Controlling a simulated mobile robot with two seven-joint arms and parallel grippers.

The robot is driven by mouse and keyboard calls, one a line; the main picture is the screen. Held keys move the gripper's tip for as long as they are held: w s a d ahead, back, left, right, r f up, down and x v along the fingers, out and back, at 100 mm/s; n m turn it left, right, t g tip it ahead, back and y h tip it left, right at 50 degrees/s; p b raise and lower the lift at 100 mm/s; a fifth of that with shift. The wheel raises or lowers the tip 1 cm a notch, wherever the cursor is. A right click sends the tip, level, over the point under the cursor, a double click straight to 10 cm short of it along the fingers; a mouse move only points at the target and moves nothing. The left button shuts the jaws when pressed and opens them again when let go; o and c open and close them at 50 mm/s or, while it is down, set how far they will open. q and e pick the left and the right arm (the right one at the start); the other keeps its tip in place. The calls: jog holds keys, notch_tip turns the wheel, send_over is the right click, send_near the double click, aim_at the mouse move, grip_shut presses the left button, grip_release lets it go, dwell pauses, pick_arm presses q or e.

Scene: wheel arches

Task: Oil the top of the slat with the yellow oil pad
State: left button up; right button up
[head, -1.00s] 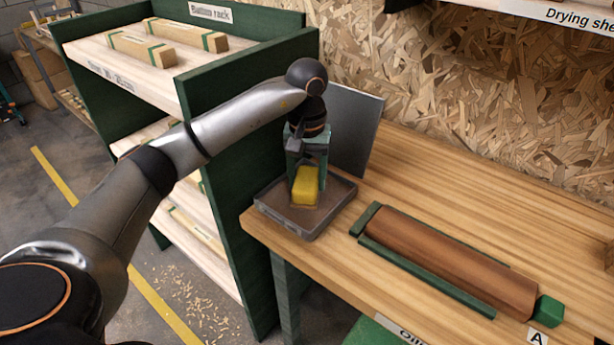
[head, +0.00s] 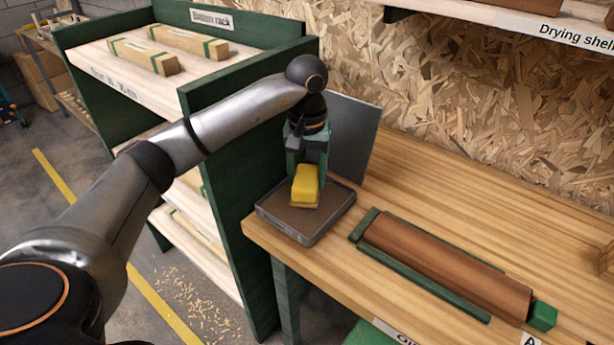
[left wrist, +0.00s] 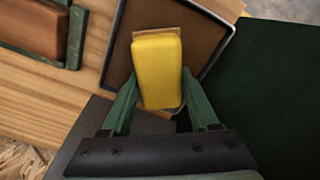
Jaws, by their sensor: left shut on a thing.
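The yellow oil pad (head: 305,184) is held between the green fingers of my left gripper (head: 306,178), over the grey tray (head: 333,222) with a brown inside. In the left wrist view the yellow pad (left wrist: 158,70) sits between both fingers, with a tan layer at its underside. I cannot tell whether its underside touches the tray floor. The brown slat (head: 445,262) lies in a green cradle (head: 425,278) on the bench, to the right of the tray. My right gripper is not in view.
A grey upright panel (head: 352,138) stands behind the tray. The green rack (head: 240,130) with wooden pieces is at left. The drying shelf (head: 490,25) hangs above the wooden bench (head: 470,200). Bare bench top lies behind the slat.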

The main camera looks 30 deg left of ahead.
aim_at(307, 173)
pick_arm(q)
jog(key=shift+r+p, duration=1.5)
jog(key=shift+r, duration=0.75)
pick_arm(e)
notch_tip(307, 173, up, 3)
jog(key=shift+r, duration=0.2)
pick_arm(q)
jog(key=s+d+r+m+p, duration=0.3)
jog(key=s+d+m+p, duration=0.2)
jog(key=s+d, duration=0.5)
jog(key=shift+s+d+r+p, duration=0.2)
jog(key=shift+s+p, duration=0.35)
jog(key=shift+p, duration=0.2)
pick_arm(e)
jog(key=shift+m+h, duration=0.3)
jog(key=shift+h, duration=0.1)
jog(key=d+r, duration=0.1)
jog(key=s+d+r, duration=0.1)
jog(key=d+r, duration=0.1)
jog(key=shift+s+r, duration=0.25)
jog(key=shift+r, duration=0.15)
